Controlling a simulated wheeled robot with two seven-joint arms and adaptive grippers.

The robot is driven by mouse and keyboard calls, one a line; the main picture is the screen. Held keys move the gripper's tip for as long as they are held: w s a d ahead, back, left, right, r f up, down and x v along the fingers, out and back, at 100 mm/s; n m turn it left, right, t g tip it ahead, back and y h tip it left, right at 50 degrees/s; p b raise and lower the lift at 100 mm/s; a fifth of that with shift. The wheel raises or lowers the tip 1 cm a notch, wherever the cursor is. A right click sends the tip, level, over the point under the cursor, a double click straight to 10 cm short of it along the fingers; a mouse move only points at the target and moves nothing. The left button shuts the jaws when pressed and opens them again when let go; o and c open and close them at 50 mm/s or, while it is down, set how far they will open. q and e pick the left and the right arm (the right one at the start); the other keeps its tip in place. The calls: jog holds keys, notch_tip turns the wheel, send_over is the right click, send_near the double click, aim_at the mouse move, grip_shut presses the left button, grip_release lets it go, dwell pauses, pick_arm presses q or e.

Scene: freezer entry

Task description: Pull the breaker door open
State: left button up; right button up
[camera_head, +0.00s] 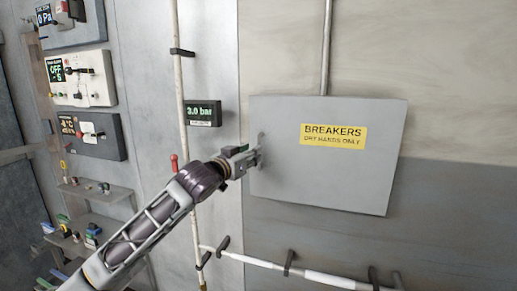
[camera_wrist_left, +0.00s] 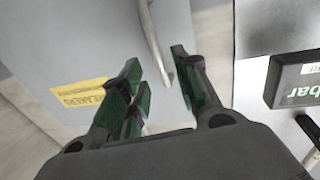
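The breaker door (camera_head: 330,180) is a flat grey panel on the wall with a yellow "BREAKERS DRY HANDS ONLY" label (camera_head: 333,135). It looks shut. Its handle (camera_head: 261,143) is a small grey bar at the left edge, partly hidden by my gripper. My left gripper (camera_head: 250,157) is at this handle. In the left wrist view, the fingers (camera_wrist_left: 158,65) are open, and the curved bar handle (camera_wrist_left: 153,30) reaches down between them. A gap shows on at least one side; whether a finger touches it I cannot tell. My right gripper is not in view.
A "3.0 bar" display (camera_head: 203,113) and a vertical pipe (camera_head: 180,90) with a red lever (camera_head: 174,163) are left of the door. A white pipe (camera_head: 300,272) runs below it. The wall right of the door is clear.

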aim_at(259, 169)
pick_arm(q)
jog(key=shift+p+x, duration=0.55)
jog(key=shift+x, duration=2.25)
grip_shut()
